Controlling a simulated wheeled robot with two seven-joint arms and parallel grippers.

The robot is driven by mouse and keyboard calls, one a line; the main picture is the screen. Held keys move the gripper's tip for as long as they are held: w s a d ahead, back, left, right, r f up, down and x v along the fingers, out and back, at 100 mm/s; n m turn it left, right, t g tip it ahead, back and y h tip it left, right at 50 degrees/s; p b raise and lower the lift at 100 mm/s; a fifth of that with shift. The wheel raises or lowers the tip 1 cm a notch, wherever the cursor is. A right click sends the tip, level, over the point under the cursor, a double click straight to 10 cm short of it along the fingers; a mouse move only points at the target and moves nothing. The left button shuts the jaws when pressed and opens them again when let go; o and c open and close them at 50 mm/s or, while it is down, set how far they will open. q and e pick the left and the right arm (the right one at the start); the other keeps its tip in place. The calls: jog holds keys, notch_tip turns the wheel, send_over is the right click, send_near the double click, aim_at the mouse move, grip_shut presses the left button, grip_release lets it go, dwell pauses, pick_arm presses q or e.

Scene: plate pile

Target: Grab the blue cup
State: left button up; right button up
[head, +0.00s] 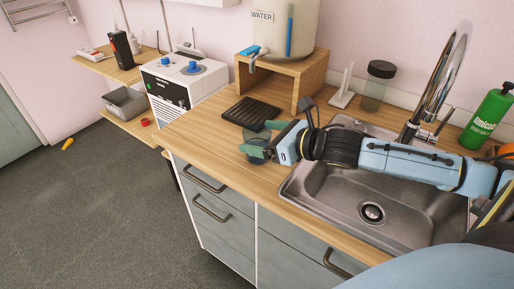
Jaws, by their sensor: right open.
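My right gripper (264,138) reaches in from the right, over the sink, and is open at the cup. Its two green fingers spread over the cup, one toward the back and one toward the front. The fingers hide part of the cup, and I cannot tell whether they touch it. My left gripper is not in view.
A black ribbed tray (251,113) lies just behind the cup, below a wooden stand (300,80) with a water container (290,25). The steel sink (345,215) and its faucet (440,90) are to the right. A green bottle (487,120) stands at far right.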

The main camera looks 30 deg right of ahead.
jog(key=shift+x, duration=1)
jog(key=shift+c, duration=0.8)
jog(key=c, duration=0.9)
